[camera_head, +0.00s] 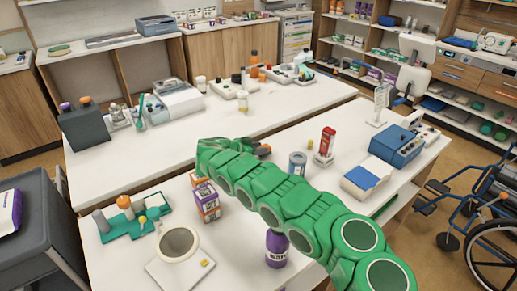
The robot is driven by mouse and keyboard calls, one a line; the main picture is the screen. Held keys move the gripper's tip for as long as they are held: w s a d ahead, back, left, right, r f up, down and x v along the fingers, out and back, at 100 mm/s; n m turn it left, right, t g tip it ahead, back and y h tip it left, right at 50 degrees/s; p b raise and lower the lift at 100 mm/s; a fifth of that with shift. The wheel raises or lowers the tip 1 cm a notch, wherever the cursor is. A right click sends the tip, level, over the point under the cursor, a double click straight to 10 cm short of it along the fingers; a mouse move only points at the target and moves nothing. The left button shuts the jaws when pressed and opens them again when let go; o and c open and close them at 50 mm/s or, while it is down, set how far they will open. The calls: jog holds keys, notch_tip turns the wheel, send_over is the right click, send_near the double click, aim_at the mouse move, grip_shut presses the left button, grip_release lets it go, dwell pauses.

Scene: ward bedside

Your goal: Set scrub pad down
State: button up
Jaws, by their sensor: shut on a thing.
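My green arm reaches from the lower right across the near white table (335,180). Its end bends back near the table's far edge. My gripper (263,150) is a small dark shape there, mostly hidden behind the arm links. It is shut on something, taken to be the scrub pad. The pad cannot be made out, as the arm and the small size of the view hide it. I cannot tell how high it is above the table.
Orange-and-purple boxes (206,203), a grey can (297,163), a red bottle (327,142) and a purple bottle (276,248) stand near my arm. A teal rack (122,229) and a round-topped device (178,246) are at left. A blue machine (396,146) is at right.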

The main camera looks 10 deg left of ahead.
jog(key=shift+f, duration=0.45)
jog(key=shift+s+f, duration=0.1)
jog(key=shift+f, duration=0.2)
jog(key=o, duration=0.7)
jog(key=shift+f, duration=0.1)
jog(key=o, duration=0.3)
jog(key=shift+f, duration=0.15)
jog(key=shift+o, duration=0.2)
jog(key=shift+s, duration=0.1)
jog(key=shift+r, duration=0.5)
jog(key=v, duration=0.3)
jog(key=r+v, duration=0.1)
jog(key=v, duration=0.3)
jog(key=shift+a+r, duration=0.1)
jog(key=shift+a, duration=0.05)
